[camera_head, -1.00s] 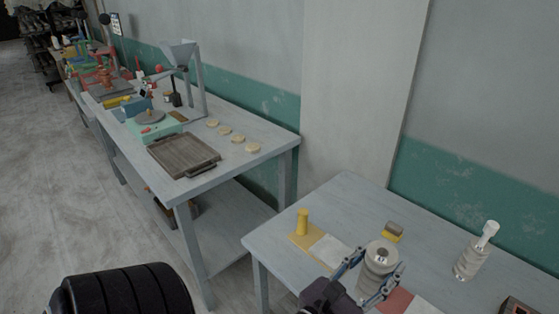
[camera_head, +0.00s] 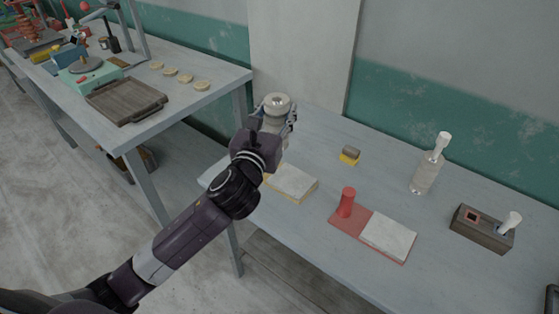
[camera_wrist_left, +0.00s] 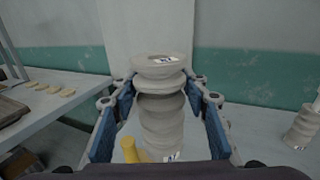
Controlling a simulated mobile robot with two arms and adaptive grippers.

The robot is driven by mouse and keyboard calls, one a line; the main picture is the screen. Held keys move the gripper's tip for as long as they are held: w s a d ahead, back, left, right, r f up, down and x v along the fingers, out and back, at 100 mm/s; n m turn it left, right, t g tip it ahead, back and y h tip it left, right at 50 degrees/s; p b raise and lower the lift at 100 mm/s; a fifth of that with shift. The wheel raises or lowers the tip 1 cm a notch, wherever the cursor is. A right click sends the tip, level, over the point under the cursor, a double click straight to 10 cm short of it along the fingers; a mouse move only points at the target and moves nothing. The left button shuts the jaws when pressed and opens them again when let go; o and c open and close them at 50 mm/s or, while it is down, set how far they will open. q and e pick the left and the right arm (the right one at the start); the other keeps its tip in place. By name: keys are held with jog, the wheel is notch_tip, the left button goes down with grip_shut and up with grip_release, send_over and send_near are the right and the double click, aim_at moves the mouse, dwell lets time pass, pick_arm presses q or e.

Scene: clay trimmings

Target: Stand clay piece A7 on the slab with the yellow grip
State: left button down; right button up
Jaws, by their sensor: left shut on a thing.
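A grey, ribbed clay piece (camera_head: 277,102) stands upright in my left gripper (camera_head: 276,115), which is shut on it. In the left wrist view the clay piece (camera_wrist_left: 161,112) sits between both blue finger pads, with a small tag on its top that I cannot read for certain. The slab with the yellow grip (camera_head: 294,182) lies at the table's left end, just in front of and below the held piece. My arm hides its grip in the head view. The yellow grip (camera_wrist_left: 129,149) shows in the left wrist view. The piece's base is hidden in the head view. My right gripper is out of view.
A slab with a red grip (camera_head: 388,235) lies to the right. A dark holder (camera_head: 482,229) stands at right. Another bench (camera_head: 215,90) with a tray (camera_head: 126,100) is at left.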

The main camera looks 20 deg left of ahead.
pick_arm(q)
jog(key=w+r+b, duration=0.1)
jog(key=w+r, duration=0.3)
jog(key=w, duration=0.1)
notch_tip(320, 180, down, 20)
jog(key=b, duration=0.4)
jog(key=shift+w+a, duration=0.25)
jog(key=shift+a, duration=0.1)
jog(key=c, duration=1.2)
grip_release()
jog(key=shift+f, duration=0.15)
jog(key=shift+c, duration=0.2)
jog(key=shift+o, duration=0.5)
jog(key=s, duration=1.2)
jog(key=shift+d, duration=0.25)
